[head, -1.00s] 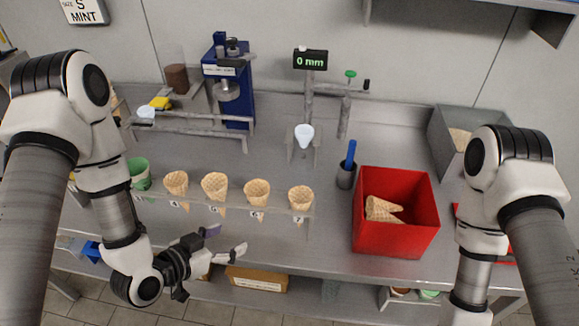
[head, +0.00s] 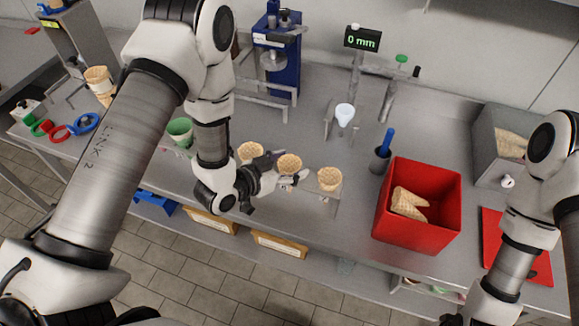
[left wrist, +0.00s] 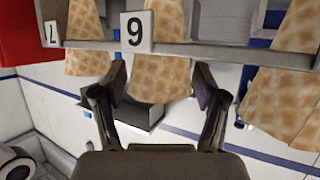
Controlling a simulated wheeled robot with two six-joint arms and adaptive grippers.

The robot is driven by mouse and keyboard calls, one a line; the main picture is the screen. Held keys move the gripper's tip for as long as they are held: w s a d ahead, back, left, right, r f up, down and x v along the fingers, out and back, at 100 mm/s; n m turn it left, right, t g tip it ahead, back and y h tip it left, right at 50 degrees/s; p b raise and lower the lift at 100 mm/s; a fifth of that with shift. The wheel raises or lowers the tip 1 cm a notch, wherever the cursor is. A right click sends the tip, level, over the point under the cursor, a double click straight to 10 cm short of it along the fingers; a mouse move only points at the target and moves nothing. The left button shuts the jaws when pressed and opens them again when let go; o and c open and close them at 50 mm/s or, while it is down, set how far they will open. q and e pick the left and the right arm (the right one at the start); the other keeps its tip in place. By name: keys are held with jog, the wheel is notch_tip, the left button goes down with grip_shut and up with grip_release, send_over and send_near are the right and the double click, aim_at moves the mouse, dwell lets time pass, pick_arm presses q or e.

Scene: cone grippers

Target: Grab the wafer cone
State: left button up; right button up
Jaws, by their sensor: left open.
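Several tan wafer cones stand mouth up in a rack along the front of the counter. The rightmost cone (head: 329,180) and the cone left of it (head: 289,162) show in the head view; a further cone (head: 250,151) is partly behind my arm. My left gripper (head: 280,171) is open at the middle one of these. In the left wrist view, which looks upside down, a cone (left wrist: 160,75) behind an inverted 6 label (left wrist: 135,32) lies between the spread fingers, with gaps visible on both sides. My right arm is at the right, its gripper out of frame.
A red bin (head: 418,228) with loose cones stands right of the rack. A blue-handled tool in a dark cup (head: 381,160) and a white funnel on a stand (head: 345,115) are behind. A green cup (head: 180,131) is left of my arm.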

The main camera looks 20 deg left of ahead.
pick_arm(q)
jog(key=shift+f, duration=0.1)
jog(key=shift+w, duration=0.1)
jog(key=c, duration=0.5)
